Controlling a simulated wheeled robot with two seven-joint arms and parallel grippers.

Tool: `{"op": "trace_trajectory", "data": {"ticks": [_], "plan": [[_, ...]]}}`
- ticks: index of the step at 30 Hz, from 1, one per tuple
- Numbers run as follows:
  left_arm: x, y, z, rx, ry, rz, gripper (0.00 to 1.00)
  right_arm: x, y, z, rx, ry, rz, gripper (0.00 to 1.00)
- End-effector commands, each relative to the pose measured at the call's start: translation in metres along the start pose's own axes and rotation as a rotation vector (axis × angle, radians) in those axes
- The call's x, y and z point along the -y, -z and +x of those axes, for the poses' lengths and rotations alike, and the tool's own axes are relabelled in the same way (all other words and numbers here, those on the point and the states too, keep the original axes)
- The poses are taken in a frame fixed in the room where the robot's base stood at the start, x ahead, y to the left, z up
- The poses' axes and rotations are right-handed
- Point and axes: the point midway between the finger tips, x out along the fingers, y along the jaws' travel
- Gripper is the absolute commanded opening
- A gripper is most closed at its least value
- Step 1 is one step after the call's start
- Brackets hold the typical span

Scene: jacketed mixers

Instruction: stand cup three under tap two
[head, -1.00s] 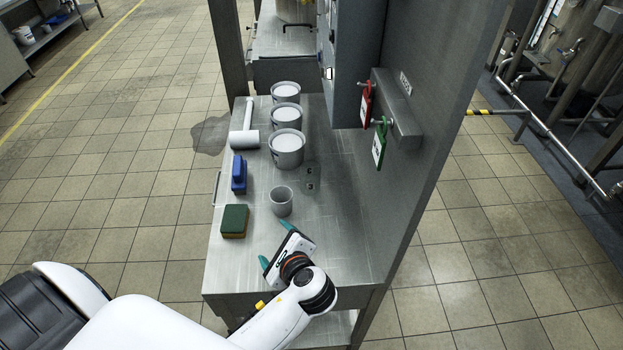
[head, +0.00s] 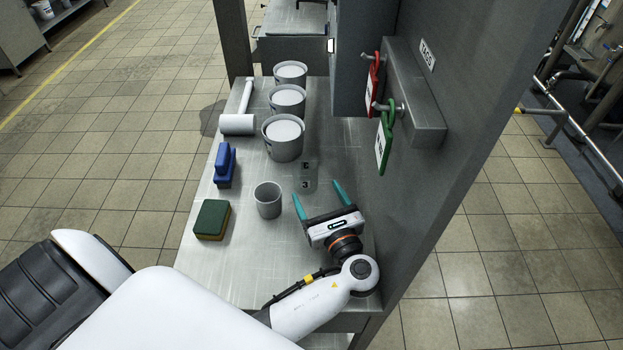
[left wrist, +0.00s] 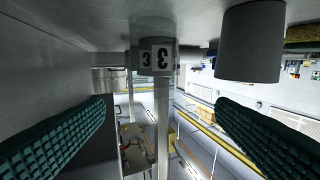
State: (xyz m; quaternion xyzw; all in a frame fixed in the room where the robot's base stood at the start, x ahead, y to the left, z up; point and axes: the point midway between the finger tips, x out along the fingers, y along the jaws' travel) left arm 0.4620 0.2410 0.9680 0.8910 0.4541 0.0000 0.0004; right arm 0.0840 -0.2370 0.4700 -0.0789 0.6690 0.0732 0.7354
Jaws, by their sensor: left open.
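A faint, see-through or shiny cup (head: 305,177) bearing a 3 stands on the steel bench. Its outline is hard to make out in the head view. In the left wrist view, which looks upside down, the cup marked 3 (left wrist: 158,57) is ahead, between the lines of the two fingers. My left gripper (head: 316,189) is open and empty, its teal fingertips low over the bench just short of this cup. My right gripper is not in view. I cannot make out tap two in these frames.
A plain grey cup (head: 268,201) stands close left of the gripper. Further left are a green sponge (head: 211,219) and a blue brush (head: 225,166). Three white-filled buckets (head: 284,138) and a white roller-like tool (head: 238,124) stand behind. A wall panel with red and green tags (head: 384,142) bounds the right.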

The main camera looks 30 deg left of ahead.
Motion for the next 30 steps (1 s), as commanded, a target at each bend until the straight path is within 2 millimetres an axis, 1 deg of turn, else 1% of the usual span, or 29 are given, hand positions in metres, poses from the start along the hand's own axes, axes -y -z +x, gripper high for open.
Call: {"op": "trace_trajectory", "data": {"ticks": [1, 5, 12, 15, 20, 26, 30], "plan": [[0.000, -0.007, 0.000, -0.001, 0.000, 0.000, 0.79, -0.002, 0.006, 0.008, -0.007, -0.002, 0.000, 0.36], [0.000, -0.006, 0.009, -0.005, 0.000, 0.002, 0.79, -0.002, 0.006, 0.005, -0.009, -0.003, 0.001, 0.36], [0.000, -0.004, 0.050, -0.004, 0.002, 0.003, 0.79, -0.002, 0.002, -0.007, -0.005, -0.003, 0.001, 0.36], [-0.001, -0.005, 0.062, -0.003, 0.000, 0.002, 0.79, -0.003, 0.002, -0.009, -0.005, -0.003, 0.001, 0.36], [-0.001, -0.005, 0.072, -0.002, 0.001, 0.000, 0.79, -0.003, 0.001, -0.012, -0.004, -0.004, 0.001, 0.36], [-0.005, 0.000, 0.101, -0.003, 0.002, 0.002, 0.79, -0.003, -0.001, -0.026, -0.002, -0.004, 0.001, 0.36], [-0.004, -0.003, 0.117, -0.002, 0.001, 0.002, 0.79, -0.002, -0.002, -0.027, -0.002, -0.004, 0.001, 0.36]]}}
